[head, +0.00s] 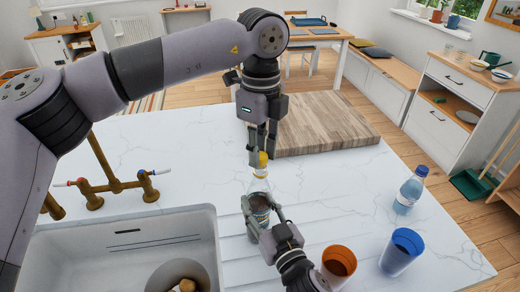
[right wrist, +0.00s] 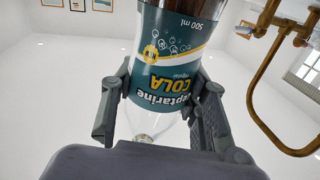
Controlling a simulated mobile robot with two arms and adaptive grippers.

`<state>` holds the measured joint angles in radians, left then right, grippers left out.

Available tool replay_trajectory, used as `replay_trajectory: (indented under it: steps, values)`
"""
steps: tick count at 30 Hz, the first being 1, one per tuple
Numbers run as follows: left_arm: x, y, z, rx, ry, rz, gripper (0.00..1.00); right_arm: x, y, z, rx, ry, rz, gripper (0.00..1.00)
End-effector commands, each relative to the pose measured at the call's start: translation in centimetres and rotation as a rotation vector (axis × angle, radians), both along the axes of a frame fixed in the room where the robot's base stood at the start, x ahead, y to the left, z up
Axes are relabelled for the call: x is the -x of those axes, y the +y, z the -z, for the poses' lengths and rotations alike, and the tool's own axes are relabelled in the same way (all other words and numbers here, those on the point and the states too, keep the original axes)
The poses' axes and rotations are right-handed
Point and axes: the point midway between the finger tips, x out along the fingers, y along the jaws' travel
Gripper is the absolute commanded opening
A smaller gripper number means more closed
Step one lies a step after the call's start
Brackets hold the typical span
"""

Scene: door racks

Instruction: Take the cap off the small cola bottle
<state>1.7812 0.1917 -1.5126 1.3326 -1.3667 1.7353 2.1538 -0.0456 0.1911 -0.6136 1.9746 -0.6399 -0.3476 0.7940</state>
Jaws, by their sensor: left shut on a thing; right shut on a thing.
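The small cola bottle (head: 259,204) stands at the counter by the sink, clear at the top with dark drink below. Its yellow cap (head: 262,160) is at the bottle's neck; I cannot tell whether it is still threaded on. My left gripper (head: 262,152) comes from above and is shut on the cap. My right gripper (head: 262,222) is shut around the bottle's body from the front. In the right wrist view the bottle (right wrist: 165,75) shows a dark green cola label, upside down, between the two fingers.
A sink (head: 125,235) with a brass tap (head: 115,186) lies left. A wooden board (head: 320,123) lies behind the bottle. An orange cup (head: 338,264), a blue cup (head: 402,251) and a water bottle (head: 410,191) stand right. Counter between the board and cups is clear.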

Motion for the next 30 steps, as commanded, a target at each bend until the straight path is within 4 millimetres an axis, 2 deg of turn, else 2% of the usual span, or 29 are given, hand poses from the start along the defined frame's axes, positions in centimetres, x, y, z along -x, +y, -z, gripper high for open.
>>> replay_trajectory:
  steps: [11,18,19,28,30]
  values:
    - [-0.1,-0.2,-3.7,0.001,-0.002,0.001,0.00,0.0,0.1,0.1,-0.002,0.004,-0.001,0.00]
    - [-0.1,-0.2,-4.0,0.000,0.000,0.001,0.00,0.0,0.1,0.1,-0.002,0.003,-0.001,0.00]
    - [-0.1,-0.2,-4.0,0.000,0.000,0.001,0.00,0.0,0.1,0.1,-0.002,0.003,-0.001,0.43]
    - [-0.1,-0.2,-4.0,0.000,0.000,0.000,0.00,0.0,0.0,0.0,-0.001,0.001,0.000,0.63]
    - [-0.1,-0.2,-3.9,0.000,0.000,0.000,0.00,0.0,0.0,0.0,-0.001,0.001,0.000,0.65]
